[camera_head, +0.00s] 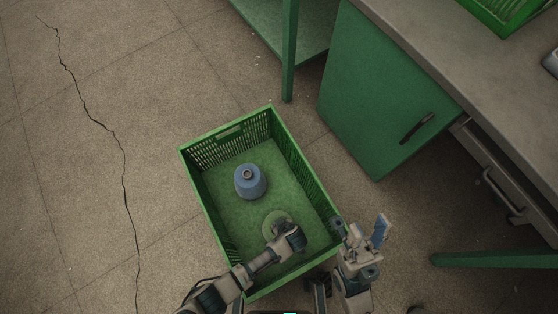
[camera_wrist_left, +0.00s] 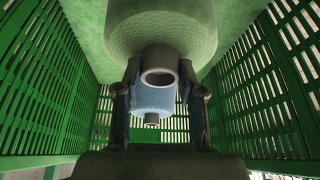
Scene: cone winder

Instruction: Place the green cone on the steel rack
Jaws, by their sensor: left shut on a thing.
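The green cone (camera_head: 275,219) is inside the green crate, near its front right part, and is partly hidden by my left gripper (camera_head: 284,236) in the head view. In the left wrist view the green cone's body (camera_wrist_left: 160,28) fills the top middle. Its tube end (camera_wrist_left: 160,68) sits between the fingers of my left gripper (camera_wrist_left: 160,92), which is shut on it. My right gripper (camera_head: 361,230) is outside the crate's right side, empty, with its fingers spread apart. I cannot identify a steel rack in these views.
The green slatted crate (camera_head: 192,170) stands on the floor. A blue cone (camera_head: 250,182) stands in it, also visible behind the fingers in the wrist view (camera_wrist_left: 152,101). A green cabinet (camera_head: 375,90) under a grey worktop is at right. A green shelf frame (camera_head: 290,45) stands behind. Floor at left is clear.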

